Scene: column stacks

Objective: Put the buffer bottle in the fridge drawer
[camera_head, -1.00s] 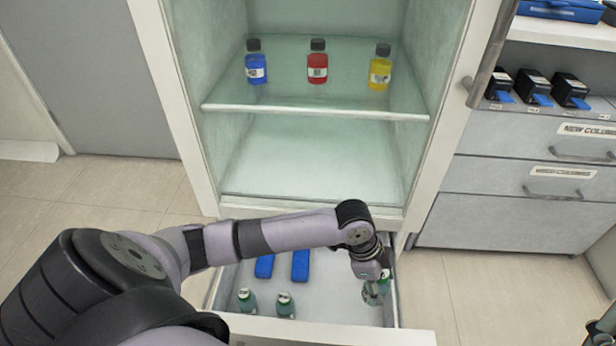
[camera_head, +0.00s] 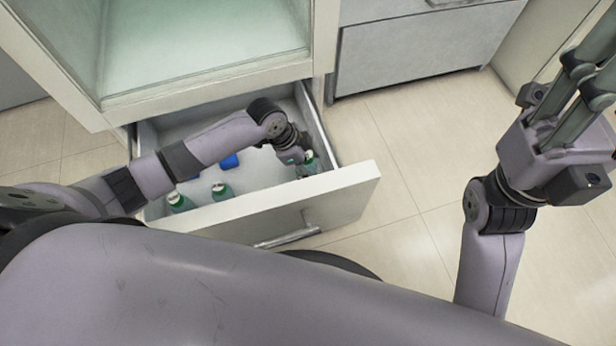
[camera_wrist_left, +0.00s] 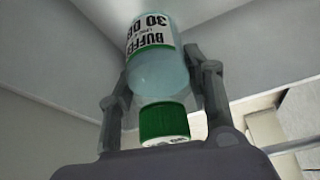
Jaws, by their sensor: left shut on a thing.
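The buffer bottle (camera_wrist_left: 155,72), clear with a green cap and a label reading BUFFER, is between the fingers of my left gripper (camera_wrist_left: 158,80), which is shut on it. In the head view the held bottle (camera_head: 311,162) shows partly behind the gripper, inside the open fridge drawer (camera_head: 270,205), at its right end near the front wall. Whether it touches the drawer floor cannot be told. My right gripper (camera_head: 583,88) is raised at the right, away from the drawer; its fingertips are too near the edge to judge.
Similar green bottles (camera_head: 221,190) stand at the left of the drawer, and a blue item (camera_head: 230,162) lies behind them. The fridge interior (camera_head: 200,40) is above. Grey drawers (camera_head: 420,50) stand at the back right. The floor (camera_head: 400,150) right of the drawer is clear.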

